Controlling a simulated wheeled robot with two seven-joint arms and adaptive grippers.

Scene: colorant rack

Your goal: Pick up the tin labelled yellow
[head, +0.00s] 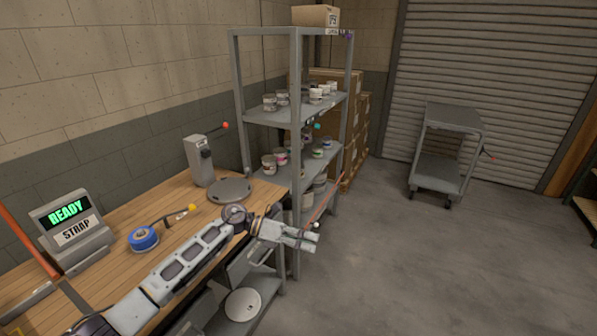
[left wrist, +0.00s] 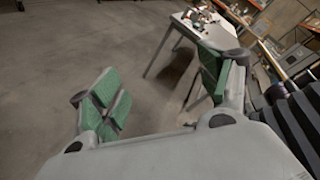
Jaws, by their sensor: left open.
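The grey shelf rack (head: 296,134) stands against the wall and holds several small white tins on its shelves. A group of tins (head: 316,95) sits on the upper shelf, and others (head: 269,163) sit on the shelf below. The labels are too small to read, so I cannot tell which tin is labelled yellow. My left gripper (head: 312,239) is in front of the rack's lower part, apart from the tins, open and empty. In the left wrist view its green-padded fingers (left wrist: 160,90) are spread wide with nothing between them. My right gripper is not in view.
A grey cart (head: 440,165) stands by the shutter. Floor right of the rack is clear. The left wrist view shows a table (left wrist: 205,30).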

